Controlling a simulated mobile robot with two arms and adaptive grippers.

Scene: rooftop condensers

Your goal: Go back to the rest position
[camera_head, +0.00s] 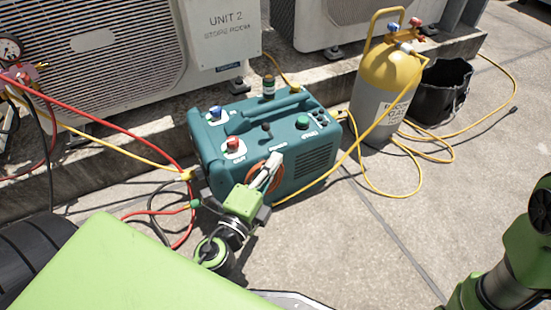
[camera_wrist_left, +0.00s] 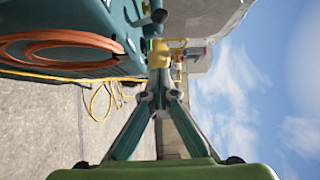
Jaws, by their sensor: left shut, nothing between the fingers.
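My left gripper (camera_head: 274,163) is in front of the teal machine in the head view, its pale fingers pointing up and away from me. In the left wrist view its fingers (camera_wrist_left: 158,82) meet at the tips, with nothing between them. The teal machine (camera_head: 285,132) stands on the paving, with blue, red and green knobs on top. An orange hose coil (camera_wrist_left: 60,42) on its side shows in the left wrist view. From the head view I cannot tell whether the gripper touches the machine. My right arm (camera_head: 510,262) shows at the right edge; its gripper is out of frame.
A yellow-topped grey cylinder (camera_head: 372,103) and a black bucket (camera_head: 438,96) stand behind right. Red hoses (camera_head: 105,128) and yellow hoses (camera_head: 405,187) run around the machine. Condenser units (camera_head: 120,60) line the back on a concrete ledge. Paving at front right is mostly clear.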

